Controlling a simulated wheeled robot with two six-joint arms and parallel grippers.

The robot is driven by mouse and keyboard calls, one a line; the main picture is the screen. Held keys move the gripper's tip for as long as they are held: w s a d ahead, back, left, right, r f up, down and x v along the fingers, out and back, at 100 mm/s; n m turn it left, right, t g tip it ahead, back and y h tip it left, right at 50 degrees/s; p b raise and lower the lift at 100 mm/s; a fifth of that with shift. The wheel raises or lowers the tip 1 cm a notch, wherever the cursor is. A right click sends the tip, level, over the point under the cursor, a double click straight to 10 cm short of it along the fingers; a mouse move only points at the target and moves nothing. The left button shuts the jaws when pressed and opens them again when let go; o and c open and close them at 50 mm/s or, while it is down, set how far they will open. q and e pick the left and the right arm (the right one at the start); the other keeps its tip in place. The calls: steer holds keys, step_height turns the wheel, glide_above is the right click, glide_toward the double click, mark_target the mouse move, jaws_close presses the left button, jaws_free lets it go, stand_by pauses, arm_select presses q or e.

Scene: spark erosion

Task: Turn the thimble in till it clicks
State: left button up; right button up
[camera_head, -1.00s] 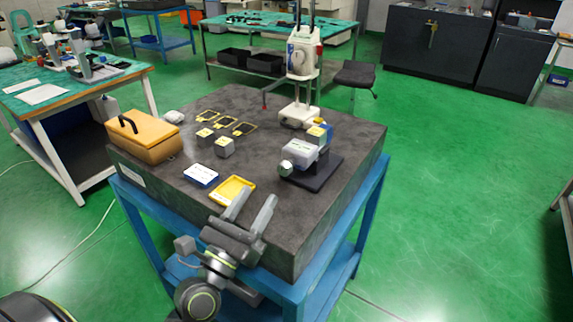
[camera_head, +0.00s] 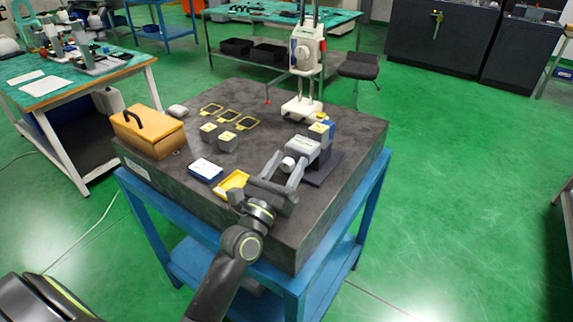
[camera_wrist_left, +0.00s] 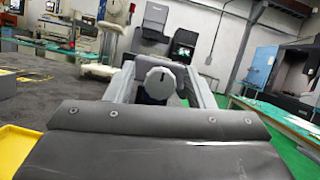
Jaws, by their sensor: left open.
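The thimble (camera_head: 289,164) is a pale round knob on the near end of a grey-white instrument body (camera_head: 303,148). The instrument stands on a dark base plate (camera_head: 325,168) on the granite table. My left gripper (camera_head: 291,158) is open, with one finger on each side of the thimble. In the left wrist view the thimble (camera_wrist_left: 160,83) shows end-on between the two fingers (camera_wrist_left: 161,76), with a dark mark on its face. Gaps seem to show on both sides, so I see no firm contact. My right gripper is not in view.
The granite table (camera_head: 250,98) also carries a yellow tray (camera_head: 232,181), a blue-and-white box (camera_head: 205,170), two small grey blocks, black-and-yellow frames, an orange case (camera_head: 148,133) and a tall white stand (camera_head: 305,60). The table's right side is clear.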

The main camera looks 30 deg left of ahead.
arm_select(q)
steer(key=c, duration=1)
steer(key=shift+f+m, duration=0.1)
steer(key=shift+m, duration=0.2)
